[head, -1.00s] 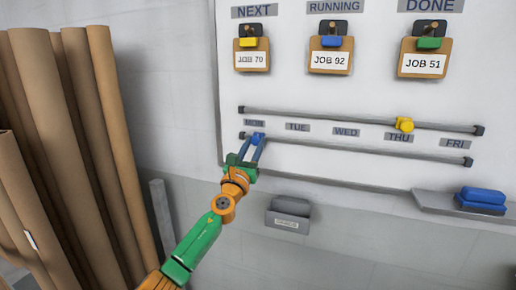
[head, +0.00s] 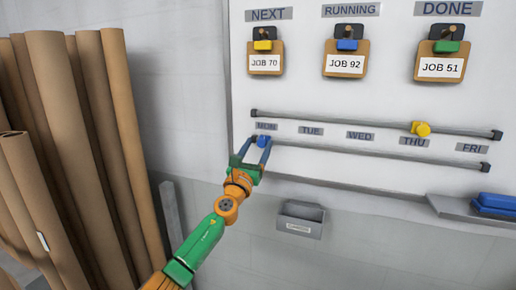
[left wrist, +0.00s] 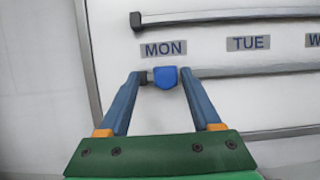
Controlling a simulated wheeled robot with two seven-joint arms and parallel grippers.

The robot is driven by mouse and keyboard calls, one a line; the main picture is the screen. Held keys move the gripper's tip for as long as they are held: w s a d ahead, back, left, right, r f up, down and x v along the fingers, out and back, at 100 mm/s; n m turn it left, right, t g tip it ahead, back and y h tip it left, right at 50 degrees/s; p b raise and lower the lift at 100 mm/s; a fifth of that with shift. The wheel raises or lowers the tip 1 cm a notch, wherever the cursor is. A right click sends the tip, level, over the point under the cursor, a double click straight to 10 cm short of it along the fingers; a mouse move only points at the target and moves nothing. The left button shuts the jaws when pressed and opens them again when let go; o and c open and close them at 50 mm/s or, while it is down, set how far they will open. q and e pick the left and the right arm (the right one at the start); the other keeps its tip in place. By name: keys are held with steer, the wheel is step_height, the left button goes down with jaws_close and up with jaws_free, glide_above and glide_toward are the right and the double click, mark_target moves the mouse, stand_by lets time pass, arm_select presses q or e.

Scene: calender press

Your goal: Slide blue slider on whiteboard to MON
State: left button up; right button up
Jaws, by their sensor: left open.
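The blue slider (head: 263,141) is at the left end of the lower rail (head: 390,157) on the whiteboard (head: 320,95). In the left wrist view the blue slider (left wrist: 165,77) sits just below the MON label (left wrist: 164,49), slightly to its right. The MON label also shows in the head view (head: 266,126). My left gripper (head: 254,148) is open, with one blue finger on each side of the slider; in the left wrist view gaps show between the fingers (left wrist: 165,88) and the slider. My right gripper is not in view.
A yellow slider (head: 421,129) is on the upper rail (head: 350,121) near THU. Several job cards hang above. A grey bin (head: 301,218) is mounted below the board, and a ledge with a blue eraser (head: 495,203) is at right. Tall brown rolls (head: 70,140) stand at left.

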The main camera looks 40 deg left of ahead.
arm_select(q)
steer(key=shift+d, duration=0.1)
steer(key=shift+s+d+f, duration=0.15)
steer(key=shift+s+f, duration=0.05)
steer(key=shift+s, duration=0.2)
steer(key=v, duration=0.6)
steer(key=shift+s, duration=0.1)
